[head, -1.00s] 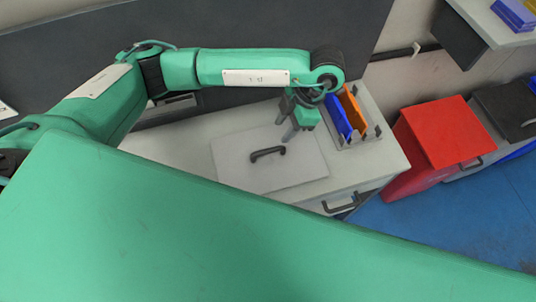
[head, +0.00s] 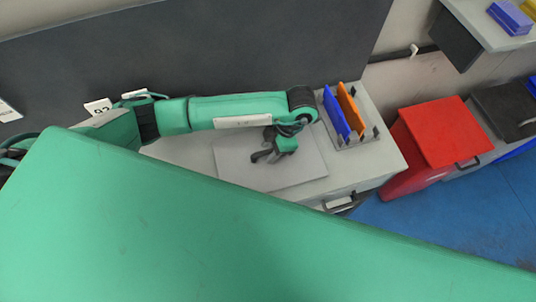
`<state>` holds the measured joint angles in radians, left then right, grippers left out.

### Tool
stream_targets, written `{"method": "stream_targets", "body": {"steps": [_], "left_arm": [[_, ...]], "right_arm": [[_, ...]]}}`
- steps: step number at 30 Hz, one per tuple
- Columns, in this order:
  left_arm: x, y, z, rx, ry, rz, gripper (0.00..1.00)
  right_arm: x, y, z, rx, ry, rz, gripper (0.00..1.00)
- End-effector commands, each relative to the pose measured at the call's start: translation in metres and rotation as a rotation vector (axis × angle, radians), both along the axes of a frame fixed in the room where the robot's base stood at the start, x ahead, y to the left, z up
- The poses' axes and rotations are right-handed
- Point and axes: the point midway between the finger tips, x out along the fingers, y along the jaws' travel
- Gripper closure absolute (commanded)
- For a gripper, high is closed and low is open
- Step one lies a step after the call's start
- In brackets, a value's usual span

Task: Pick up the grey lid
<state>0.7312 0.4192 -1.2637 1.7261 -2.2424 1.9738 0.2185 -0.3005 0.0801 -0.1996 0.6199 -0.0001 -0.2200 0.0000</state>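The grey lid (head: 302,171) is a flat, light grey plate lying on the worktop in the middle of the head view. Its dark handle is largely covered by my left gripper (head: 264,157), which points down over the lid's middle at the handle. The gripper's dark fingers and the dark handle blend together, so I cannot tell whether the fingers are open or shut on it. My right gripper is not in view.
A rack with blue (head: 337,114) and orange (head: 351,110) plates stands on the worktop (head: 186,152), right of the lid. A dark panel (head: 200,60) rises behind. A red bin (head: 440,135) stands on the blue floor at right. A large green part of mine hides the foreground.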

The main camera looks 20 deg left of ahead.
Motion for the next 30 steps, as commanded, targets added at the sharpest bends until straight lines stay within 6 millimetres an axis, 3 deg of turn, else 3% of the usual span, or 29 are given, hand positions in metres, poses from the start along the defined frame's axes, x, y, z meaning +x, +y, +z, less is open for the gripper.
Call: {"method": "stream_targets", "body": {"steps": [4,11,18,30], "left_arm": [[-0.004,0.005,-0.012,0.001,0.002,0.000,0.61],[-0.004,0.005,-0.015,0.001,0.000,0.000,0.61],[-0.004,0.005,-0.015,0.001,0.000,0.000,1.00],[-0.003,0.005,-0.010,0.001,-0.001,0.000,1.00]], "right_arm": [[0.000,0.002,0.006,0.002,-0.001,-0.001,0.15],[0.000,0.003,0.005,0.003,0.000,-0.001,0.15],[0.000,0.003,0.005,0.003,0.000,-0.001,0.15],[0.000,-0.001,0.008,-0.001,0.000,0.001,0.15]]}}
